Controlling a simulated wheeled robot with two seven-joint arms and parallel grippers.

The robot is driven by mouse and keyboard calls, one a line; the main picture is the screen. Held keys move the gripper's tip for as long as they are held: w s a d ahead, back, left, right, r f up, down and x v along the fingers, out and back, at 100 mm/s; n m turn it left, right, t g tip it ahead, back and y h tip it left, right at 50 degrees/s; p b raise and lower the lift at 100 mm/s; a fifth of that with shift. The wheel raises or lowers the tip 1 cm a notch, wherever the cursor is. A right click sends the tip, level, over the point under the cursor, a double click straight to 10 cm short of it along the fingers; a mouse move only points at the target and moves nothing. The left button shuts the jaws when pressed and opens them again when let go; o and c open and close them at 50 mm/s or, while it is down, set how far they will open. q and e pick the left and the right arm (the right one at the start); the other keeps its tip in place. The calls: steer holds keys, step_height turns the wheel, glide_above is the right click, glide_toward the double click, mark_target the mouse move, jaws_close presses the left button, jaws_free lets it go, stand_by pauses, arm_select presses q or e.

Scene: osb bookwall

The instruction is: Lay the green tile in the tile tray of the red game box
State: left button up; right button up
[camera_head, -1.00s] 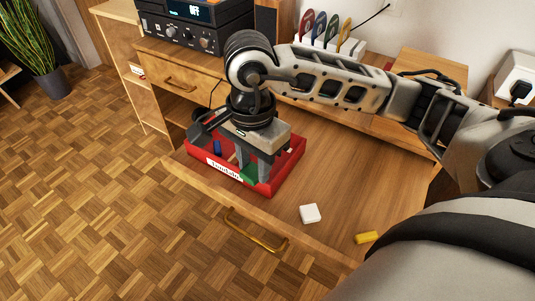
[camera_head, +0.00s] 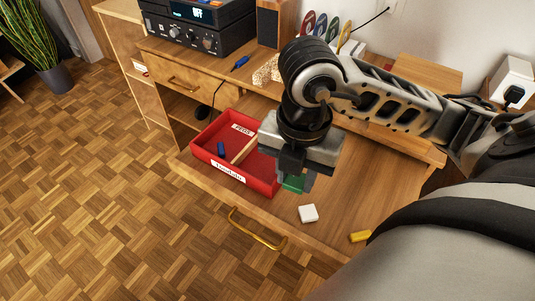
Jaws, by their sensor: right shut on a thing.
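The red game box (camera_head: 235,177) sits in the open wooden drawer, with a white label on its front wall. A wooden divider (camera_head: 243,149) splits its inside; a blue piece (camera_head: 221,149) lies in the left part, and the part right of the divider shows bare red floor where visible. My right gripper (camera_head: 294,182) points down at the box's right end, shut on the green tile (camera_head: 293,183). The tile is partly hidden by the fingers and looks just beyond the right wall; its height is hard to tell. My left gripper is not in view.
A white tile (camera_head: 309,213) and a yellow tile (camera_head: 361,236) lie on the drawer floor (camera_head: 345,195) right of the box. The drawer has a brass handle (camera_head: 257,229). Behind are a stereo unit (camera_head: 200,28), a speaker (camera_head: 275,22) and a blue object (camera_head: 240,62) on the desk.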

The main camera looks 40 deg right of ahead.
steer(key=shift+s+r+m, duration=0.1)
steer(key=shift+s+m, duration=0.05)
steer(key=shift+m, duration=0.45)
steer(key=shift+d, duration=0.1)
steer(key=w+f, duration=0.4)
steer(key=w, duration=0.5)
glide_above(259, 173)
steer(key=s, duration=0.1)
steer(key=shift+m, duration=0.3)
step_height(259, 173, down, 5)
steer(key=shift+s+r, duration=0.1)
steer(key=shift+r, duration=0.1)
steer(key=shift+w+f, duration=0.6)
steer(key=shift+f, duration=1.6)
